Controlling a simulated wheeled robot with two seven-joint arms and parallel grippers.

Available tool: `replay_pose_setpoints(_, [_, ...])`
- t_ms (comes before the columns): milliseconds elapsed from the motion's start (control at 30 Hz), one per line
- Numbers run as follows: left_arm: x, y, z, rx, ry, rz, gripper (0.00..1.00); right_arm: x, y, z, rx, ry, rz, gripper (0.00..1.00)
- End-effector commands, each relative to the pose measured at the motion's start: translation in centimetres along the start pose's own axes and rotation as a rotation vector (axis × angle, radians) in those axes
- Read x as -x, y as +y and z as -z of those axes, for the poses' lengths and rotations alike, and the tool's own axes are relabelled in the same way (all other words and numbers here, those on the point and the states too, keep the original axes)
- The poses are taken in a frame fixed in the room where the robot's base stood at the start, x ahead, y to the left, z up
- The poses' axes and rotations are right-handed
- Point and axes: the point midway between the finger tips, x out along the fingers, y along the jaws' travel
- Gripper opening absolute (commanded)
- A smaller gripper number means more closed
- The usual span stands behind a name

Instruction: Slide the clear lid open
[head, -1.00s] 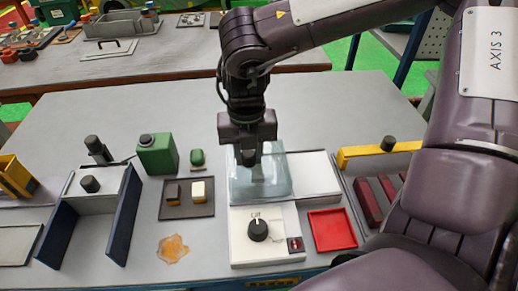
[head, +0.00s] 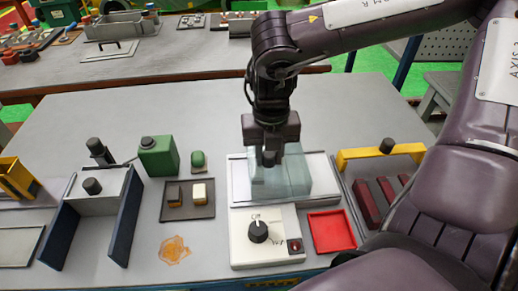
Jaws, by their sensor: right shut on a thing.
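The clear lid (head: 294,180) is a bluish see-through cover over a low white-topped tray unit (head: 238,183) at the middle right of the table. A white box with a black knob (head: 258,232) stands just in front of the unit. My left gripper is not in view.
A red tray (head: 331,231) lies right of the knob box. A yellow-handled rack with dark red bars (head: 380,155) stands further right. A dark tray with two small blocks (head: 188,199) and a green canister (head: 158,157) are to the left. An orange stain (head: 173,250) lies in front.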

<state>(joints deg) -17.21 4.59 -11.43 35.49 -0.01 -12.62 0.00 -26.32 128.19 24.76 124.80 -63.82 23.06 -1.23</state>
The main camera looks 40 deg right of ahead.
Motion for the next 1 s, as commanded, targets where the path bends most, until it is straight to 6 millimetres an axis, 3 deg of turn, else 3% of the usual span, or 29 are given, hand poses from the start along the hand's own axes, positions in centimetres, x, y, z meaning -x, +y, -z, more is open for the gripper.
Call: replay_pose_setpoints(1000, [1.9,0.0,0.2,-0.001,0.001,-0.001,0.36,-0.3,-5.3,0.3,-0.002,0.010,0.005,0.16])
